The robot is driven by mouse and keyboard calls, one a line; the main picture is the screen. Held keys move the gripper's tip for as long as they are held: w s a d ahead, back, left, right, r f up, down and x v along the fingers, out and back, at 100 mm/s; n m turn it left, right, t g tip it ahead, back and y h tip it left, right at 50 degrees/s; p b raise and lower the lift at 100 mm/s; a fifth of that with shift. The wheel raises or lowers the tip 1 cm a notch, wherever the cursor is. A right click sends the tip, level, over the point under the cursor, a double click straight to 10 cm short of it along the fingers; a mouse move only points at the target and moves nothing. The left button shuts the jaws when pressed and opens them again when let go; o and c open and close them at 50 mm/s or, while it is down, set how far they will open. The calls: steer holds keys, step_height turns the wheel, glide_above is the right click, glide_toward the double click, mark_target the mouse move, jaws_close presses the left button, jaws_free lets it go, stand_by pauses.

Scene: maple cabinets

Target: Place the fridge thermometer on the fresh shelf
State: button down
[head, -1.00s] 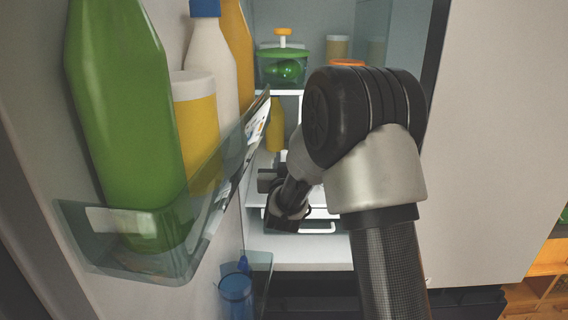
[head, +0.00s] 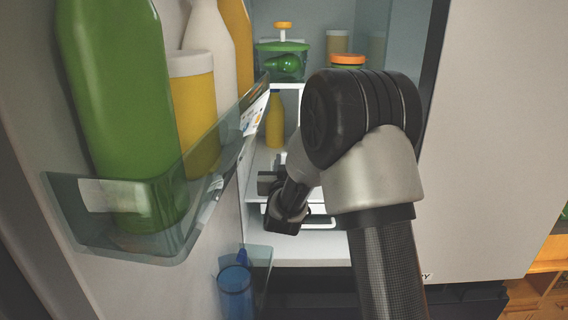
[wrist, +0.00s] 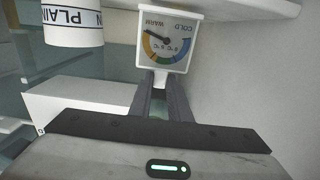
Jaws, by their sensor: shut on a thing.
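The fridge thermometer (wrist: 168,42) is a small white square with a coloured dial marked WARM and COLD, upside down in the wrist view. My gripper (wrist: 163,84) is shut on its narrow lower end. In the head view my gripper (head: 272,184) reaches inside the open fridge, and my own arm hides much of the interior; I cannot make out the thermometer there. An upper shelf edge (head: 287,86) and a lower shelf area (head: 262,160) show. No label tells me which is the fresh shelf.
The open door's clear bin (head: 120,215) holds a green bottle (head: 115,110) and others close left. A green-lidded container (head: 283,62) stands on the upper shelf, a yellow bottle (head: 275,122) below. A white container marked PLAIN (wrist: 72,25) is near the thermometer.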

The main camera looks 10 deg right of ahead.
steer(key=c, duration=1.7)
jaws_free()
